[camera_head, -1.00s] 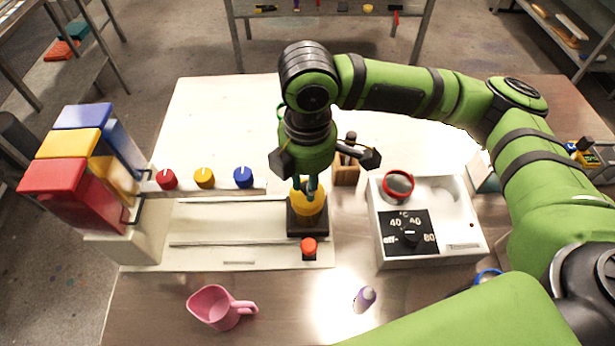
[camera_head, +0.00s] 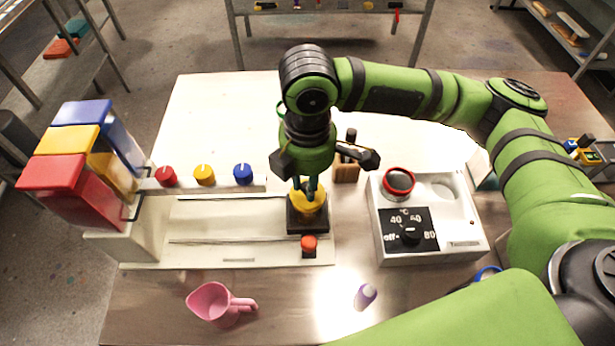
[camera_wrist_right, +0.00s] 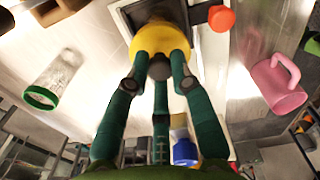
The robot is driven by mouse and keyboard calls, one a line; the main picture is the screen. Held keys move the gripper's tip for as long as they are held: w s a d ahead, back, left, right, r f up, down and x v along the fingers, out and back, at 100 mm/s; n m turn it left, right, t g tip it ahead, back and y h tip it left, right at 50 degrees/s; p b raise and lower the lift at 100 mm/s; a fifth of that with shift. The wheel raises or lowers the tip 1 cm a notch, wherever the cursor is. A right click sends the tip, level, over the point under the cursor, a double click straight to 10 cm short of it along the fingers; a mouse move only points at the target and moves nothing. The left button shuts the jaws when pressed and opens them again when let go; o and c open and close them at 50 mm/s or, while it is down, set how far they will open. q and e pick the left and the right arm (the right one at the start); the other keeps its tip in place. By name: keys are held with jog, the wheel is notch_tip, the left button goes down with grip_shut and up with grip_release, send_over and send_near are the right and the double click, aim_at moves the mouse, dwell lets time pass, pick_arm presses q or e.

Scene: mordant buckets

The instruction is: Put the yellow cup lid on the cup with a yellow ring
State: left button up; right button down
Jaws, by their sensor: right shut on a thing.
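My right gripper (camera_head: 308,188) is shut on the yellow cup lid (camera_head: 306,205), over a black square platform (camera_head: 307,224) at the right end of the white dispenser base. In the right wrist view the fingers (camera_wrist_right: 158,68) close around the lid's grey knob, with the yellow lid (camera_wrist_right: 146,42) beyond it. No cup with a yellow ring can be made out; whatever is directly under the lid is hidden. I cannot tell whether the lid touches anything below. My left gripper is not in view.
A red-ringed cup (camera_head: 398,182) sits in the white heater box (camera_head: 455,246). A red button (camera_head: 309,244) is beside the platform. A pink jug (camera_head: 212,304) and a purple-capped bottle (camera_head: 365,296) stand in front. Coloured buckets (camera_head: 72,172) are at left.

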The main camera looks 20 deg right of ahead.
jog(key=c, duration=1)
grip_release()
notch_tip(320, 180, up, 12)
